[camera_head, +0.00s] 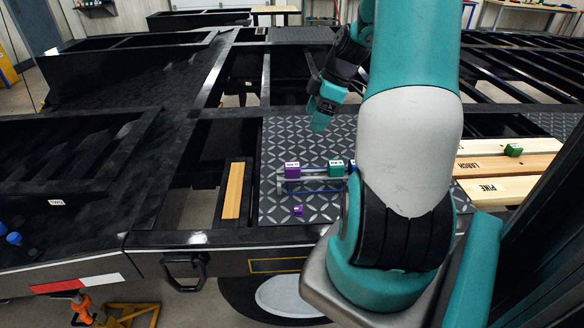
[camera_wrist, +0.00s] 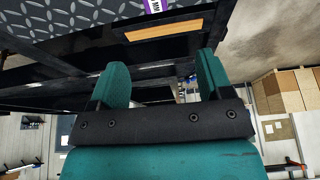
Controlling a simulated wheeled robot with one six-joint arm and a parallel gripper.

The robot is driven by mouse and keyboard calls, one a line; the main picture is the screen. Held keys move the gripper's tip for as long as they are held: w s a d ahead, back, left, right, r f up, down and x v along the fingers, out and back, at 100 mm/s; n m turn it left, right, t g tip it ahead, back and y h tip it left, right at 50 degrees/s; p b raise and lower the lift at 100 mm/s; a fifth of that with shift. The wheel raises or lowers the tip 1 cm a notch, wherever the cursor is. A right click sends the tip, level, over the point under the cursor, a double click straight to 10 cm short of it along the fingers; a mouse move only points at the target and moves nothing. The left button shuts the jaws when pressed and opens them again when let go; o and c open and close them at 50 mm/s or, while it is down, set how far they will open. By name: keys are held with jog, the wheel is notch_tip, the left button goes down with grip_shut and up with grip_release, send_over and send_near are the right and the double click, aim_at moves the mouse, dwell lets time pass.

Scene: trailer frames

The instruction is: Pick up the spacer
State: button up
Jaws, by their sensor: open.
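No thing in view is plainly marked as the spacer. My gripper (camera_head: 320,122) is above the plate's far part, apart from the blocks. In the wrist view its two teal fingers stand wide apart with nothing between them (camera_wrist: 162,80). A purple labelled piece (camera_wrist: 153,6) shows at the top edge there. My arm hides part of the stand.
A wooden strip (camera_head: 233,190) lies left of the plate and shows in the wrist view (camera_wrist: 168,46). Labelled planks (camera_head: 495,189) lie at the right. Black trailer beams (camera_head: 213,75) with open gaps surround the plate. An orange object (camera_head: 83,308) stands on the floor.

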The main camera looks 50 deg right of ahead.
jog(key=p, duration=0.3)
send_near(293, 165)
jog(key=x, duration=0.5)
jog(key=shift+s+f, duration=0.1)
jog(key=shift+s, duration=0.1)
jog(key=p+x, duration=0.1)
jog(key=x, duration=0.1)
jog(key=p+x, duration=0.1)
jog(key=x, duration=0.1)
jog(key=shift+w+a+p, duration=0.15)
jog(key=shift+w+p, duration=0.15)
jog(key=shift+p, duration=0.05)
jog(key=shift+w+f, duration=0.15)
jog(key=shift+f, duration=0.4)
jog(key=c, duration=1)
